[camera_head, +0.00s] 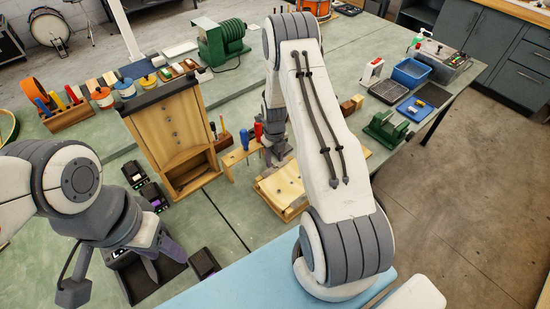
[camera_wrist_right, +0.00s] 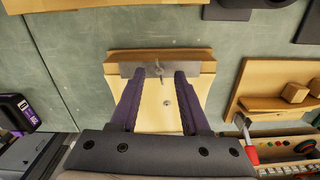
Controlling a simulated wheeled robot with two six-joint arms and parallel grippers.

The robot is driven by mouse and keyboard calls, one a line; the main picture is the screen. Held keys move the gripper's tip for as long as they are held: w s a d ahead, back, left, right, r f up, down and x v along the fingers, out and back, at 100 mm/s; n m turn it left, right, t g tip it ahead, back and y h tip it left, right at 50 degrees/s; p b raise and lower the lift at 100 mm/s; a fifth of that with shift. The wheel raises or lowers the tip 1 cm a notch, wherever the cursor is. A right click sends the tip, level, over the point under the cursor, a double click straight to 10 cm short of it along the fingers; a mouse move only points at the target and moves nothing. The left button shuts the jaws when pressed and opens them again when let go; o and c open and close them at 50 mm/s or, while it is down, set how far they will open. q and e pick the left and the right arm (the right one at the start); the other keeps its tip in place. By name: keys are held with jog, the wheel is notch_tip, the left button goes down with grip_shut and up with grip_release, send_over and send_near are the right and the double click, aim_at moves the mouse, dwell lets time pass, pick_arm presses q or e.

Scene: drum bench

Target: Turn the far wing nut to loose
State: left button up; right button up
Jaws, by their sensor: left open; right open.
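The wooden jig (camera_head: 268,188) lies on the green bench, partly hidden behind my right arm in the head view. In the right wrist view the jig (camera_wrist_right: 150,117) has a metal strip (camera_wrist_right: 195,68) across its far edge. A small wing nut (camera_wrist_right: 159,70) stands on that strip, between my right fingertips. A second small metal fitting (camera_wrist_right: 167,103) sits nearer on the board. My right gripper (camera_wrist_right: 160,73) is open over the jig, its purple fingers apart on either side of the wing nut; contact cannot be told. My left gripper (camera_head: 162,262) is open and empty at lower left.
A tall wooden cabinet (camera_head: 170,130) stands left of the jig. A wooden rack (camera_head: 240,155) with screwdrivers is close beside it. A green vise (camera_head: 385,130), a blue bin (camera_head: 411,72) and a blue tray (camera_head: 415,108) lie to the right. Dark boxes (camera_head: 150,195) stand at left.

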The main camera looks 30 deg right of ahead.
jog(key=shift+f, duration=0.9)
jog(key=shift+c, duration=0.3)
grip_shut()
